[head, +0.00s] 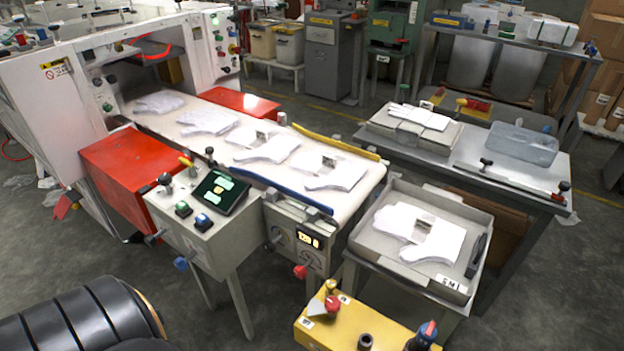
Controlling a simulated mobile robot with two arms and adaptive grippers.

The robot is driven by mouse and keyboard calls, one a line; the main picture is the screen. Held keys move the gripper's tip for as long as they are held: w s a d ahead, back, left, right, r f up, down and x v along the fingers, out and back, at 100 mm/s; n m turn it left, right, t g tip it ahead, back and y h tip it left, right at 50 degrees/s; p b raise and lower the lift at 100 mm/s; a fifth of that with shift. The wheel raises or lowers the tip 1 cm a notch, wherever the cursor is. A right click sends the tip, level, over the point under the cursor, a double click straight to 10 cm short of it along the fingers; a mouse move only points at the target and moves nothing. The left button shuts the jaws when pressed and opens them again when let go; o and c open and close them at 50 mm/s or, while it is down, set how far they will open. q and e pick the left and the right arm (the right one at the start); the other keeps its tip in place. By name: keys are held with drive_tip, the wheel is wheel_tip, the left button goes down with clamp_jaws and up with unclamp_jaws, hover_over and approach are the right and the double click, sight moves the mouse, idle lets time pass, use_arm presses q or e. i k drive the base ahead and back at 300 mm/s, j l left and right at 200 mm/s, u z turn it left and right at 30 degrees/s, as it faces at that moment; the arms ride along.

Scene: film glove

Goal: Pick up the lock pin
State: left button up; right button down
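I cannot tell for sure which part is the lock pin. On the yellow block (345,333) at the bottom centre stand a red-knobbed piece (331,305) with a pale tag beside it, a dark hollow socket (365,341) and a dark piece with a red and blue top (426,334). A red knob (300,271) sticks out at the front of the conveyor, and a blue knob (181,264) sits below the control box. Neither of my grippers is in view. A black ribbed part of my arm fills the lower left corner.
A white conveyor (355,197) carries several white glove shapes between blue and yellow rails. A control box (203,222) on legs stands at its front left. A grey tray (378,261) with gloves stands right of it. A steel table (480,140) stands behind. Floor is open at lower right.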

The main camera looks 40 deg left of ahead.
sight(330, 283)
drive_tip(key=u, duration=1)
drive_tip(key=j+z, duration=0.1)
drive_tip(key=j, duration=0.1)
